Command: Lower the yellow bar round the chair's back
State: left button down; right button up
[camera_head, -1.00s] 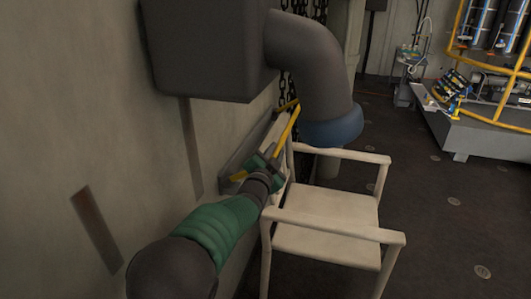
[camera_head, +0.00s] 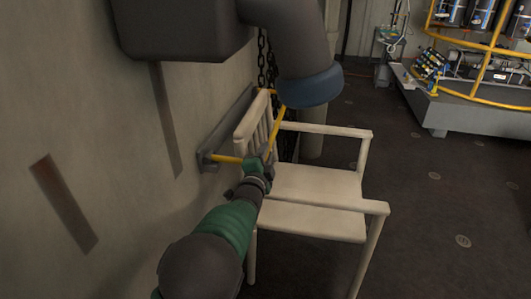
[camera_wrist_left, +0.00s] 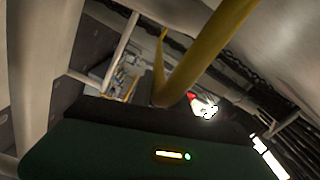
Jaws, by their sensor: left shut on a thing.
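The white chair (camera_head: 318,182) stands beside the wall, its slatted back (camera_head: 243,128) toward the wall rail. The yellow bar (camera_head: 278,132) runs from the rail past the near side of the back, then across its seat side. A short yellow piece shows at the far top of the back. The bar looks about level with the back's middle; contact with it cannot be told. My left gripper (camera_head: 260,162) is shut on the bar's near corner. In the left wrist view the bar (camera_wrist_left: 205,50) crosses above my dark gripper body. My right gripper is out of view.
A grey wall rail (camera_head: 228,130) lies behind the chair. Chains (camera_head: 262,65) hang on the wall. The dark floor to the right (camera_head: 430,190) is clear, up to a platform with yellow railings (camera_head: 470,98).

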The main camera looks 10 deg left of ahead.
pick_arm(q)
jog(key=shift+d+f, duration=0.1)
jog(key=shift+f, duration=0.55)
jog(key=c, duration=1.3)
grip_release()
jog(key=shift+r, duration=0.1)
jog(key=shift+r, duration=0.15)
jog(key=shift+s+r, duration=0.1)
jog(key=shift+s, duration=0.25)
jog(key=s+p, duration=0.1)
jog(key=s, duration=0.4)
jog(key=s+p, duration=0.2)
jog(key=s, duration=0.3)
jog(key=s+p, duration=0.1)
jog(key=s, duration=0.5)
jog(key=shift+a+f+p, duration=0.2)
jog(key=shift+a+p, duration=0.2)
